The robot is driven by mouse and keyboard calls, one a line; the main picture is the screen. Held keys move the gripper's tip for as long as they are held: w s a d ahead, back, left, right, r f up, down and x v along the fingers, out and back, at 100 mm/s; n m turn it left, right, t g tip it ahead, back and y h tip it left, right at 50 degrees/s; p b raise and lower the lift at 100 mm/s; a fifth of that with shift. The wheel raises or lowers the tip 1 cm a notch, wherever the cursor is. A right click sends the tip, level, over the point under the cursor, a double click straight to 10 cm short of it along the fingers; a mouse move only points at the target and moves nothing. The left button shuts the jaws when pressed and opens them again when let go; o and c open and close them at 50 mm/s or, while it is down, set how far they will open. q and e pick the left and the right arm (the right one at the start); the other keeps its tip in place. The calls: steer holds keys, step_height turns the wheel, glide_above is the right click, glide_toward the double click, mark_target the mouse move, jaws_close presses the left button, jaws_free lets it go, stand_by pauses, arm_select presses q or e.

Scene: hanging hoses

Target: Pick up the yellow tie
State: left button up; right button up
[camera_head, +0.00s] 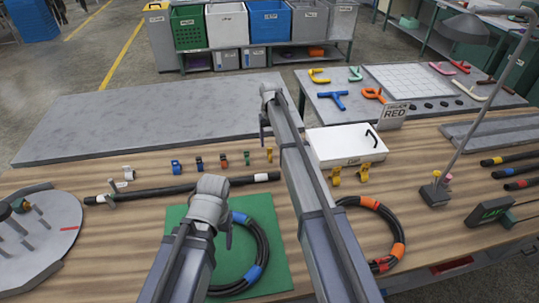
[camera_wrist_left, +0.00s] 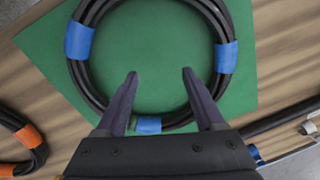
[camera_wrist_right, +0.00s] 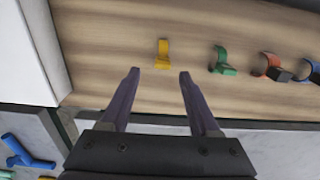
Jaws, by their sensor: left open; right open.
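The small yellow tie (camera_head: 269,155) stands on the wooden table at the right end of a row of small coloured ties. In the right wrist view the yellow tie (camera_wrist_right: 163,52) is beyond the fingertips, between their lines and apart from them. My right gripper (camera_wrist_right: 157,75) is open and empty. In the head view my right gripper (camera_head: 263,130) is partly hidden behind its own wrist. My left gripper (camera_wrist_left: 160,75) is open and empty over the green mat (camera_wrist_left: 150,65), above a black hose coil (camera_wrist_left: 75,70) with blue bands. In the head view my left gripper (camera_head: 229,234) is mostly hidden.
Green (camera_wrist_right: 223,62) and red (camera_wrist_right: 268,66) ties are beside the yellow one, with a blue tie further along. A white box (camera_head: 338,147) stands nearby, with yellow clips (camera_head: 364,172) at its front. A long black hose (camera_head: 160,191) lies in front of the row.

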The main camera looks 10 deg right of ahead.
mark_target(269, 153)
arm_select(q)
step_height(269, 153, down, 5)
steer(key=b, duration=0.4)
arm_select(e)
steer(key=f, duration=0.5)
steer(key=shift+s+a, duration=0.15)
steer(key=shift+s, duration=0.1)
arm_select(q)
steer(key=shift+r, duration=0.1)
arm_select(e)
steer(key=shift+r, duration=0.1)
jaws_close()
